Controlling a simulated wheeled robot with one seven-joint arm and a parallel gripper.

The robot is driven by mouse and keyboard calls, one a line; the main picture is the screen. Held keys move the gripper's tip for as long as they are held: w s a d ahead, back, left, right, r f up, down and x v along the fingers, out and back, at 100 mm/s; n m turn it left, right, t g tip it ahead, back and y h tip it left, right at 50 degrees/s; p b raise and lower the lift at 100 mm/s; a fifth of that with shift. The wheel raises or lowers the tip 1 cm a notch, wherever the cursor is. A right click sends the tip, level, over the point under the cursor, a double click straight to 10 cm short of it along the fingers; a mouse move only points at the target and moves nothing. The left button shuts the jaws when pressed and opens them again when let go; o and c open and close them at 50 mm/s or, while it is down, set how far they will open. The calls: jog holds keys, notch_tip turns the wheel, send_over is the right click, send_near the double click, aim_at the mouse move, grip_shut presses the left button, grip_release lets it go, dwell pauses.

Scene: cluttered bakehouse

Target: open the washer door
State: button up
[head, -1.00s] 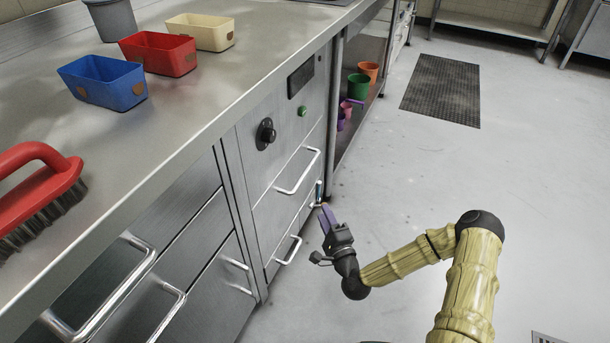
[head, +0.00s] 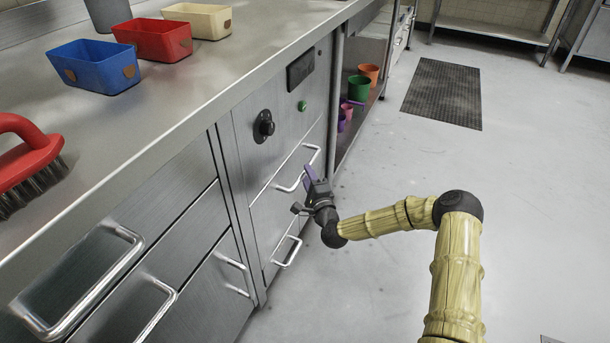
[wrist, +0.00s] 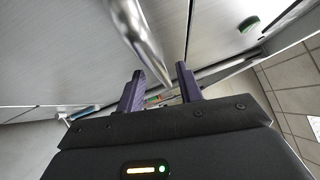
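The washer (head: 278,150) is the steel front under the counter with a black knob (head: 263,126), a dark display and a green button (head: 302,105). Its door front carries a silver bar handle (head: 298,168) below the controls and looks shut. My gripper (head: 308,175), with purple fingers, is at the right part of this handle. In the wrist view the fingers (wrist: 162,88) are apart with nothing clamped between them. The silver bar (wrist: 138,35) runs just ahead of them; whether it lies between them I cannot tell.
A lower bar handle (head: 288,251) sits beneath. Drawers with handles (head: 100,290) stand at left. The counter holds a red brush (head: 28,160) and blue (head: 95,68), red and cream bins. Cups (head: 358,87) stand on a shelf beyond.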

jog(key=x, duration=0.2)
jog(key=shift+w+a+b, duration=0.25)
jog(key=shift+w+b, duration=0.1)
jog(key=shift+d, duration=0.1)
grip_shut()
